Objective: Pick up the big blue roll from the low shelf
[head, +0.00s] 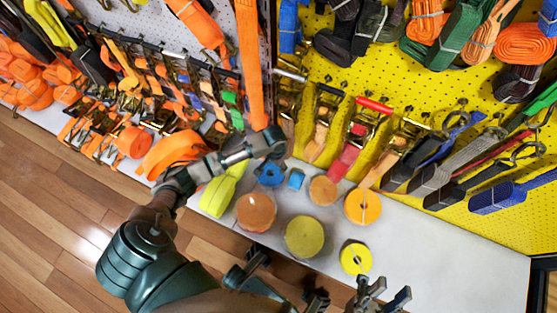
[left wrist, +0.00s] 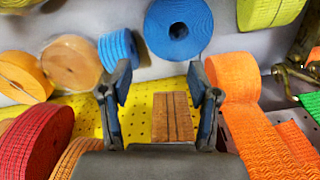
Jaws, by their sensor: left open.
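The big blue roll (head: 270,175) sits on the white low shelf (head: 455,262), with a small blue roll (head: 296,180) close to its right. My left gripper (head: 270,145) is just behind the big roll in the head view, partly merged with dark arm parts. In the left wrist view the gripper (left wrist: 161,85) is open and empty. There the big blue roll (left wrist: 168,47) lies beyond the fingertips, clear of them, and the small blue roll (left wrist: 118,50) is to its left. My right gripper (head: 383,295) is at the bottom edge, partly cut off.
Tan, orange and yellow rolls (head: 303,237) stand on the shelf in front and to the right. A yellow-green strap (head: 218,193) lies left of the big blue roll. Ratchet straps (head: 365,130) hang low on the yellow pegboard behind. The shelf's right part is bare.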

